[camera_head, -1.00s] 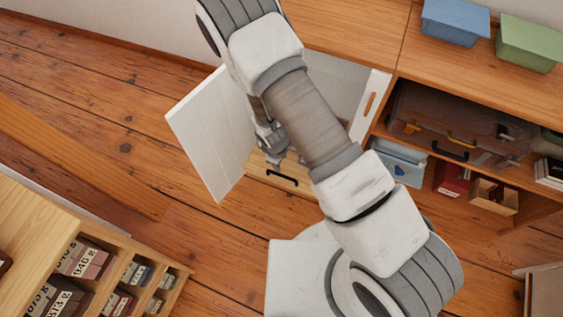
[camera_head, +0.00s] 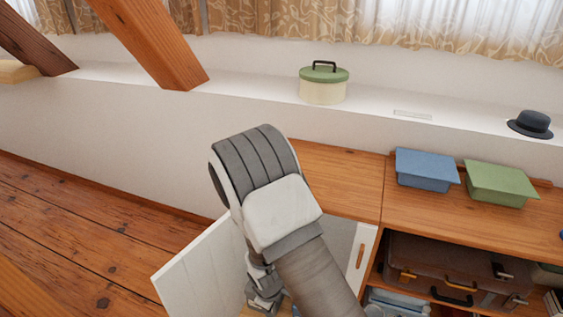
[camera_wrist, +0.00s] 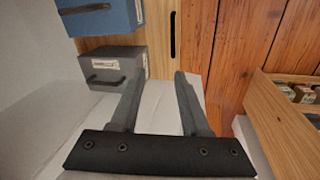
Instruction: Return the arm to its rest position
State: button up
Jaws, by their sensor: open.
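My arm reaches from the bottom of the head view toward the wooden cabinet. My gripper (camera_head: 264,296) hangs low beside the cabinet's open white door (camera_head: 205,268), partly hidden by my forearm. In the wrist view my gripper (camera_wrist: 155,90) shows two dark fingers spread apart with nothing between them. Beyond the fingertips are a grey box (camera_wrist: 112,72) with a handle and label and a blue box (camera_wrist: 105,15) above it. A wooden front with a dark slot (camera_wrist: 173,35) stands right of the boxes.
The cabinet top (camera_head: 340,172) carries a blue bin (camera_head: 427,167) and a green bin (camera_head: 500,183). A brown suitcase (camera_head: 450,268) lies on the shelf below. A round box (camera_head: 323,88) and a dark hat (camera_head: 531,124) stand on the ledge. Slanted timber braces (camera_head: 150,40) rise at left. The floor (camera_head: 90,235) at left is clear.

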jog(key=d+r+m+t, duration=0.1)
jog(key=d+r+m, duration=0.25)
jog(key=r, duration=0.85)
jog(key=d+r+m, duration=0.3)
jog(key=d+r, duration=0.1)
jog(key=r, duration=0.9)
jog(key=s+d+r+m+t, duration=0.1)
jog(key=s+d+r+m, duration=0.2)
jog(key=s+d+r, duration=0.35)
jog(key=s+d+r+m+t, duration=0.1)
jog(key=s+d+r+m, duration=0.2)
jog(key=s+r, duration=0.65)
notch_tip(320, 180, up, 14)
jog(key=p, duration=1.4)
jog(key=shift+a+f, duration=0.15)
jog(key=shift+a, duration=0.1)
jog(key=shift+a, duration=0.15)
